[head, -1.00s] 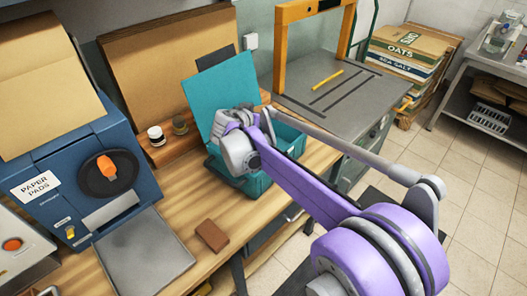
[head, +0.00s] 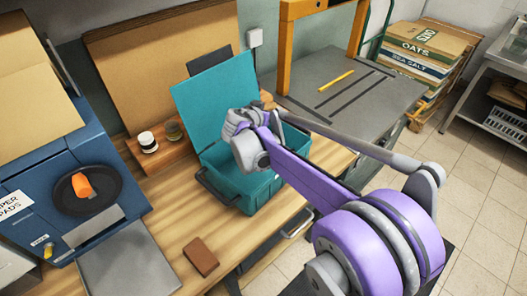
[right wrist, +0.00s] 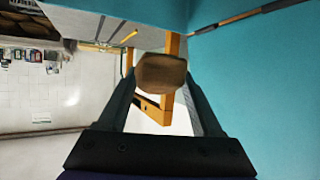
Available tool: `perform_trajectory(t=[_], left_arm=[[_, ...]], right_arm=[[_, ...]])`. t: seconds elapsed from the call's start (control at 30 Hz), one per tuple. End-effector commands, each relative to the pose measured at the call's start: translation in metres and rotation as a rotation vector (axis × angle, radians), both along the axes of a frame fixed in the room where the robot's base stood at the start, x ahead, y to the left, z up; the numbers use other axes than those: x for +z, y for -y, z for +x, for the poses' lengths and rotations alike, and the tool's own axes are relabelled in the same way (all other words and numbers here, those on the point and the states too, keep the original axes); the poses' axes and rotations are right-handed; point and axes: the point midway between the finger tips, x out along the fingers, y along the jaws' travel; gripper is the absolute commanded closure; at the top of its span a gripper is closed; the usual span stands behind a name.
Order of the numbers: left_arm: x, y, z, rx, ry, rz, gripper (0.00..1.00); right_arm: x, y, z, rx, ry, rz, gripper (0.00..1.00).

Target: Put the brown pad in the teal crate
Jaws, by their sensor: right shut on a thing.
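The teal crate (head: 262,192) stands on the wooden bench with its lid (head: 215,95) raised at the back. A brown pad (head: 201,257), a small flat block, lies on the bench left of and in front of the crate. My right arm reaches in over the crate, and its wrist hides the fingers in the head view. In the right wrist view my right gripper (right wrist: 161,75) is shut on a small brown thing with rounded edges. I cannot tell what it is. A teal surface, likely the lid, fills the right side of that view. My left gripper is out of view.
The blue paper-pad machine (head: 45,190) and its grey plate (head: 130,262) stand left of the pad. Two small jars (head: 147,141) sit on a wooden ledge behind. An orange frame (head: 288,50) stands on a grey worktop at the back right. Bench around the pad is clear.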

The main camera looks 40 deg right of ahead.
Motion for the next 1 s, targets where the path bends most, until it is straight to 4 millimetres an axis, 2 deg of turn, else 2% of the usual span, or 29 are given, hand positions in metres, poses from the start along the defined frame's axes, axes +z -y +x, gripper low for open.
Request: perform_trajectory(t=[0.03,0.1,0.33,0.63,0.83,1.0], left_arm=[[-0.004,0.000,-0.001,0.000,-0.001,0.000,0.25],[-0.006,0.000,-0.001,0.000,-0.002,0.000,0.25],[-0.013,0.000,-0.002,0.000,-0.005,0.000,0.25],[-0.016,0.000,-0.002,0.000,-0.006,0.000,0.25],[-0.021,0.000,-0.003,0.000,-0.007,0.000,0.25],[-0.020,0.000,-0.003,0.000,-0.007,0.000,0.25]], right_arm=[[-0.017,0.000,0.001,0.000,-0.001,0.000,0.86],[-0.036,0.000,0.000,0.000,-0.001,0.000,0.86],[-0.089,0.000,0.000,0.000,0.000,0.000,0.86],[-0.114,0.000,0.000,0.000,0.000,0.000,0.86],[-0.142,0.000,0.000,0.000,0.000,0.000,0.86],[-0.145,0.000,0.000,0.000,0.000,0.000,0.86]])
